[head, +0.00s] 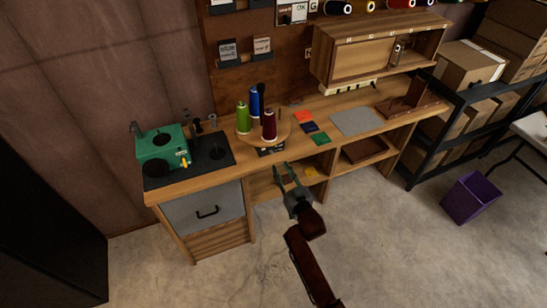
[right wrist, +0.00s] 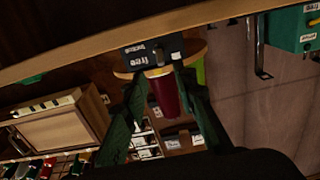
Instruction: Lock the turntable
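The turntable is a round wooden disc (head: 282,133) on the bench, carrying a green spool (head: 243,118), a blue spool (head: 255,103) and a dark red spool (head: 268,125). A black lock plate (head: 271,151) sits at the bench's front edge below it. In the right wrist view, which is upside down, the plate (right wrist: 147,53) reads "free" and has a small light-coloured knob. My right gripper (head: 287,172) is open and empty, in front of and below the plate. Its fingers (right wrist: 158,72) frame the red spool (right wrist: 165,95) in the right wrist view, apart from it. My left gripper is out of view.
A green machine (head: 161,147) stands on a black mat at left, above a grey drawer (head: 204,209). Coloured cards (head: 309,126) and a grey mat (head: 357,121) lie right of the turntable. Open shelves run under the bench. A purple bin (head: 470,197) stands on the floor.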

